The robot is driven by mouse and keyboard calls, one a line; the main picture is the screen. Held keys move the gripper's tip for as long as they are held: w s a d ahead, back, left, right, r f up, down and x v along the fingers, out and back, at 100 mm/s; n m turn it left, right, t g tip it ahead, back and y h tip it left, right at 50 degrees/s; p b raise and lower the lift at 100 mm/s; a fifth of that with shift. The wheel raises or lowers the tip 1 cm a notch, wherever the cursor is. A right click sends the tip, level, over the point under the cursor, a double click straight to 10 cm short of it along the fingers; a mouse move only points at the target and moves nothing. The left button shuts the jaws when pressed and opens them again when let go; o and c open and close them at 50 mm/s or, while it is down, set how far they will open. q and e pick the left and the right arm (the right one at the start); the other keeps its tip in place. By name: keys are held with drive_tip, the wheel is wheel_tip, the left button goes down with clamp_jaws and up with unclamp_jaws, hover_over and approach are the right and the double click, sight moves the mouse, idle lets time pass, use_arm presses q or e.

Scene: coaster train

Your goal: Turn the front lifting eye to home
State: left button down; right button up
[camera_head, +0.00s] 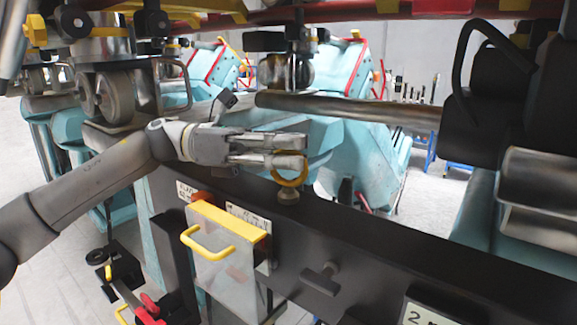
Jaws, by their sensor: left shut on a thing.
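The front lifting eye (289,196) is a yellow ring on a round brass-coloured base, standing on top of the long black beam (375,235). My left gripper (303,152) reaches in from the left with its grey fingers at the ring. It is shut on the upper part of the ring, which the fingers partly hide. The ring stands upright from its base. I cannot tell its exact turn from this angle. My right gripper does not show.
A clear box with a yellow lid (228,218) and handle hangs on the beam's near face. A black T-handle (321,279) sticks out to its right. A steel tube (350,109) runs behind the gripper. Teal car bodies (365,140) stand beyond.

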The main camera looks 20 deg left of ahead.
use_arm(q)
drive_tip(key=m+g, duration=0.2)
drive_tip(key=g, duration=0.2)
drive_tip(key=shift+m+b, duration=0.3)
drive_tip(key=shift+b, duration=0.05)
drive_tip(key=shift+m+g+y, duration=0.3)
drive_tip(key=shift+m+g, duration=0.2)
drive_tip(key=shift+g, duration=0.6)
drive_tip(key=c, duration=1.5)
unclamp_jaws()
drive_tip(key=shift+s, duration=0.1)
wheel_tip(320, 180, up, 10)
drive_tip(key=shift+d+f, duration=0.1)
drive_tip(key=shift+f, duration=0.05)
